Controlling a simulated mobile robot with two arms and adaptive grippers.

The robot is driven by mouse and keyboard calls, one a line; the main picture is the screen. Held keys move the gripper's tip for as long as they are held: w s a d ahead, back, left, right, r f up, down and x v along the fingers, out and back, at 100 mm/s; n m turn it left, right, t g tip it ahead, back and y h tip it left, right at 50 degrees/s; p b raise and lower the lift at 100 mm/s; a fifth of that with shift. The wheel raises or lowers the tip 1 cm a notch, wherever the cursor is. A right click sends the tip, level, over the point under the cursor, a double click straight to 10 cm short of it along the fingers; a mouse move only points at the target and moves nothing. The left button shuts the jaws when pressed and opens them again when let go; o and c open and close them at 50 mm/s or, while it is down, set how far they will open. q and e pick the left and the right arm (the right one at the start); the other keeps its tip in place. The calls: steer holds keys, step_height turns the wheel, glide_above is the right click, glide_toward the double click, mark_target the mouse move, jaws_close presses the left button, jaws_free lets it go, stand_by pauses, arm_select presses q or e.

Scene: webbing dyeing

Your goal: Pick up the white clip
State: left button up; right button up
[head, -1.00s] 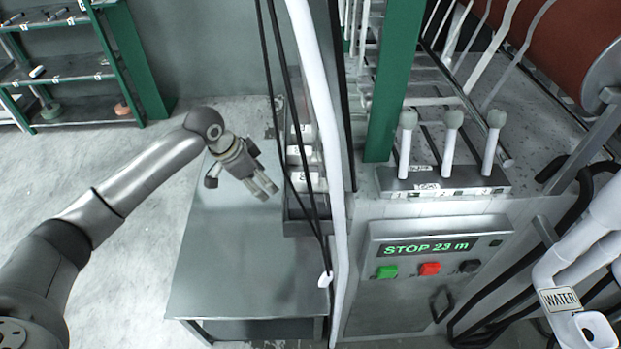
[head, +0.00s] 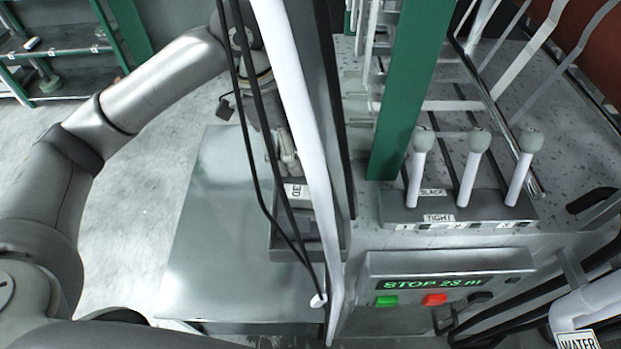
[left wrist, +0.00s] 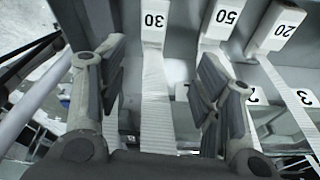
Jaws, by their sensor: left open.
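My left gripper (head: 286,150) is partly hidden behind a white pipe and black cables in the head view. Its fingers are open in the left wrist view (left wrist: 162,70). A white block marked 30 (left wrist: 155,22), with a pale ribbed strip (left wrist: 156,100), lies in line with the gap between the fingers, apart from both. This block also shows just below the fingertips in the head view (head: 297,191). A small white piece (head: 318,300) hangs where the black cables end. I cannot tell which is the white clip. My right gripper is not in view.
White blocks marked 50 (left wrist: 222,20) and 20 (left wrist: 279,28) stand to the right of the 30 block. The white pipe (head: 300,110) and black cables (head: 262,150) cross in front of my left gripper. A grey table (head: 215,250) has a clear top.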

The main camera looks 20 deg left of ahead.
arm_select(q)
glide_above(307, 192)
steer(key=a, duration=0.2)
steer(key=x, duration=0.4)
steer(key=shift+s+a+f, duration=0.1)
steer(key=shift+a+f, duration=0.15)
steer(key=shift+a, duration=0.1)
steer(key=shift+d+f, duration=0.1)
steer(key=shift+f, duration=0.15)
steer(key=shift+f+p, duration=0.35)
steer(key=shift+p, duration=0.05)
steer(key=p+x, duration=0.1)
steer(key=x, duration=0.3)
steer(key=shift+s+f, duration=0.1)
steer(key=shift+f, duration=0.25)
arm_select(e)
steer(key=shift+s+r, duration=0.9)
arm_select(q)
steer(key=c, duration=1.3)
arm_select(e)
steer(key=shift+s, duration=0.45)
arm_select(q)
steer(key=shift+o, duration=0.2)
steer(key=shift+r, duration=0.15)
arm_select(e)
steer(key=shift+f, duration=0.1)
